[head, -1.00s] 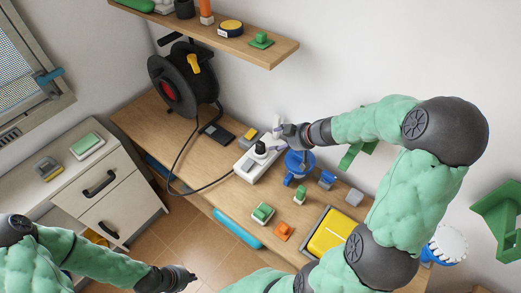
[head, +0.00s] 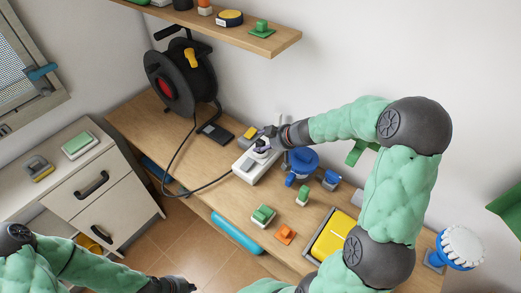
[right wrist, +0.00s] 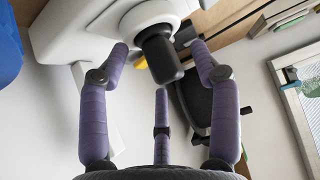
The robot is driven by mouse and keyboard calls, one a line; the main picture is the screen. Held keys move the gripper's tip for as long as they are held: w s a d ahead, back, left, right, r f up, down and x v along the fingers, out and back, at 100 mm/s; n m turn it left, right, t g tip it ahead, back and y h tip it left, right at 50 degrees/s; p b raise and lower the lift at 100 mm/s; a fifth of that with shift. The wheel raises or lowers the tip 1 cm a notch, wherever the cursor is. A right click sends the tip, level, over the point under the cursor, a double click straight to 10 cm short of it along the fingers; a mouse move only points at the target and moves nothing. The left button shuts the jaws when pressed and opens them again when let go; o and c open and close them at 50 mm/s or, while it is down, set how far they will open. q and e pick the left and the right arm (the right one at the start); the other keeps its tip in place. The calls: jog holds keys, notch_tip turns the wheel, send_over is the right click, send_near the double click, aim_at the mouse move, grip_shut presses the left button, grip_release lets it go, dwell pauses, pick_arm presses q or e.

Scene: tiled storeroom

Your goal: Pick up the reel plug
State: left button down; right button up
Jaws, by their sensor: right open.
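The black reel plug (right wrist: 160,58) sits in the white socket block (head: 243,168) on the workbench, and a cable runs from the block to the reel. My right gripper (head: 268,140) is at the plug, its fingers mostly small and partly hiding it in the head view. In the right wrist view its three purple fingers are spread open, with the plug between and just beyond their tips; none is clearly closed on it. My left gripper (head: 178,286) is low at the bottom edge of the head view, away from the bench; its fingers are unclear.
The black cable reel (head: 182,78) stands at the bench's back left. A blue round item (head: 302,160) is just right of the right gripper. Green, orange and blue small blocks and a yellow case (head: 333,236) lie further right. A shelf (head: 260,42) hangs above.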

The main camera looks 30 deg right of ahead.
jog(key=c, duration=1.2)
jog(key=shift+r, duration=0.15)
jog(key=shift+c, duration=0.2)
